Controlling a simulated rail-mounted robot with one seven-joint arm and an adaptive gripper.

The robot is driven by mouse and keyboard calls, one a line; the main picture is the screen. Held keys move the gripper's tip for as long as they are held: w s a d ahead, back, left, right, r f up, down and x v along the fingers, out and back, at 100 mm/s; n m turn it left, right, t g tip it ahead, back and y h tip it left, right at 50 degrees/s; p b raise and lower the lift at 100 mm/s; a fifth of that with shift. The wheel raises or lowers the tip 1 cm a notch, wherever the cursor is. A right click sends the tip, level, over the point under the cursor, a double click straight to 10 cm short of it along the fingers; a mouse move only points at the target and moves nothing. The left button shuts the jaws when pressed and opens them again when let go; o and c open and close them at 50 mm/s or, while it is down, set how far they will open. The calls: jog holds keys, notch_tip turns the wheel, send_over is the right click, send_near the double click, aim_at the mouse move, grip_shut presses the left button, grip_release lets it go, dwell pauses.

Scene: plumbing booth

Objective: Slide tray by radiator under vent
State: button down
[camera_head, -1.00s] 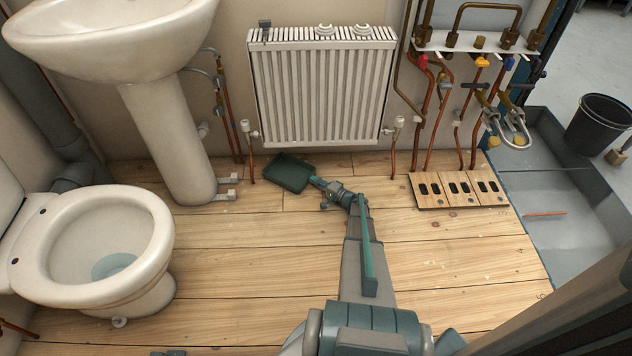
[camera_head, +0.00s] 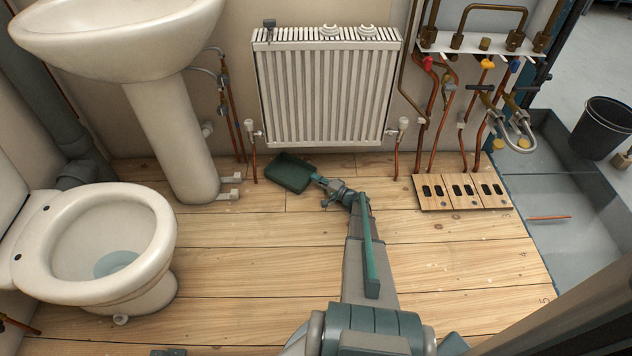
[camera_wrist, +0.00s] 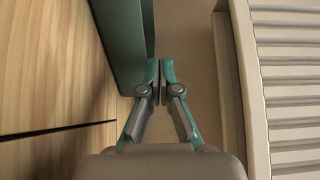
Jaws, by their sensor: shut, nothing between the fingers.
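The dark green tray (camera_head: 290,173) lies on the floorboards under the left part of the white radiator (camera_head: 325,92), near the wall. A small dark fitting (camera_head: 269,27), perhaps the vent, sits on the radiator's top left corner. My gripper (camera_head: 317,179) is low at the tray's right side. In the wrist view my gripper's fingertips (camera_wrist: 160,80) are together and empty, close beside the tray's green wall (camera_wrist: 122,45). I cannot tell whether they touch it. The radiator (camera_wrist: 287,85) fills the right of that view.
A toilet (camera_head: 100,250) and a basin pedestal (camera_head: 175,140) stand on the left. Radiator valves and pipes (camera_head: 250,135) rise left of the tray. A slotted wooden panel (camera_head: 462,191) lies right of the radiator. The floor (camera_head: 250,245) in front of the tray is clear.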

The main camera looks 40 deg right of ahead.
jog(key=r, duration=0.2)
jog(key=a+r+p, duration=0.1)
jog(key=shift+w+r, duration=0.15)
jog(key=shift+r, duration=0.25)
jog(key=w+a+p, duration=0.1)
jog(key=w+a, duration=0.2)
jog(key=a, duration=0.2)
jog(key=w+a+p, duration=0.2)
jog(key=w+a, duration=0.1)
jog(key=a, duration=0.3)
jog(key=w+a+p, duration=0.2)
jog(key=w+a, duration=0.2)
jog(key=a, duration=0.2)
jog(key=shift+a+f, duration=0.1)
jog(key=shift+f, duration=0.25)
jog(key=shift+a, duration=0.15)
